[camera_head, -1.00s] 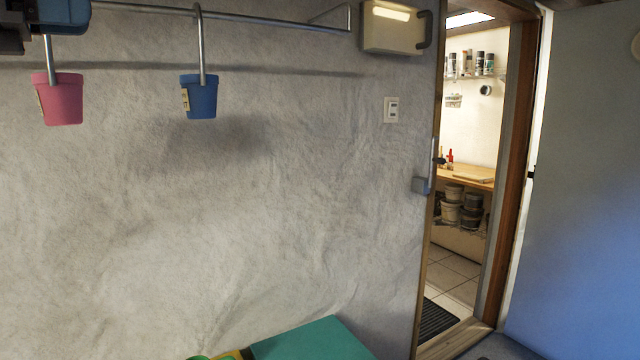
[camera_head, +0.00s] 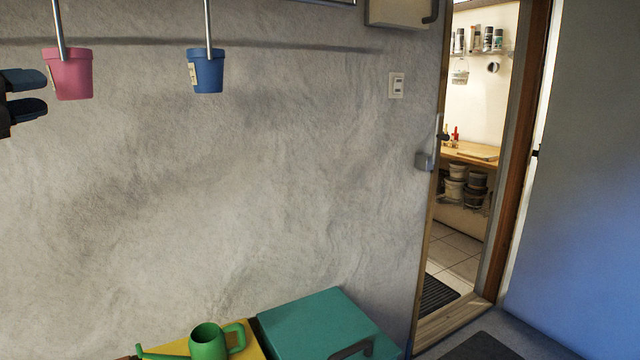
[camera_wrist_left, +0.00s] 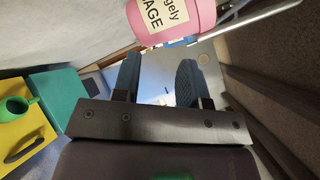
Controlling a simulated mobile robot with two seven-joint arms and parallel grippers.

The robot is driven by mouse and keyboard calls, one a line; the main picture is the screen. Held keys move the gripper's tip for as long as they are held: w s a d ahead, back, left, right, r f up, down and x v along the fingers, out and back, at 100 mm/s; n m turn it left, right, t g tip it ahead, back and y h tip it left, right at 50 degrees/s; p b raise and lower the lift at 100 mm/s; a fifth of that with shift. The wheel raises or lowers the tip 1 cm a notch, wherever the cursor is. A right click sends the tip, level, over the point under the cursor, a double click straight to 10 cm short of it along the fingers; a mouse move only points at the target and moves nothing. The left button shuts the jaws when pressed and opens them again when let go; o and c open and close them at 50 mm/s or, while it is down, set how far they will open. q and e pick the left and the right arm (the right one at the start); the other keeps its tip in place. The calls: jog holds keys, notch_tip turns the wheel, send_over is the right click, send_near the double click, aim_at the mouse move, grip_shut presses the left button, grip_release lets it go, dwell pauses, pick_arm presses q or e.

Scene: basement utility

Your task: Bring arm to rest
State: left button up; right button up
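My left gripper (camera_head: 40,94) comes in at the left edge of the head view, a little below and left of the pink pot (camera_head: 70,74). Its two dark blue fingers are apart with nothing between them. The left wrist view shows the same open, empty fingers (camera_wrist_left: 160,80), with the pink pot (camera_wrist_left: 165,20) just beyond them, its label partly readable. The pot hangs upright from a hook on the wall rail. My right gripper is in neither view.
A blue pot (camera_head: 208,72) hangs to the right of the pink one. Below are a teal box (camera_head: 315,325) and a green watering can (camera_head: 208,342) on a yellow surface (camera_head: 250,345). An open doorway (camera_head: 465,200) is at the right. The middle wall is bare.

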pick_arm(q)
jog(key=s+a+f+n+y, duration=0.1)
jog(key=a+f+n+y, duration=0.3)
jog(key=f, duration=0.7)
jog(key=s+a+f+n, duration=0.15)
jog(key=f+n, duration=0.35)
jog(key=f, duration=0.5)
jog(key=a+f+n+y, duration=0.25)
jog(key=f+n, duration=0.25)
jog(key=f, duration=0.6)
jog(key=s+d+f+n+g, duration=0.1)
jog(key=s+f+n, duration=0.15)
jog(key=f, duration=0.55)
jog(key=s+d+f+n+g, duration=0.1)
jog(key=s+f+n+g, duration=0.15)
jog(key=f, duration=0.55)
jog(key=s+d+f+n+g, duration=0.3)
jog(key=s+d+f+n, duration=0.6)
jog(key=s+d+f, duration=0.9)
jog(key=d+f+y, duration=0.1)
jog(key=d+f, duration=0.1)
jog(key=d, duration=0.1)
jog(key=shift+s+d+f, duration=0.35)
jog(key=shift+s, duration=0.05)
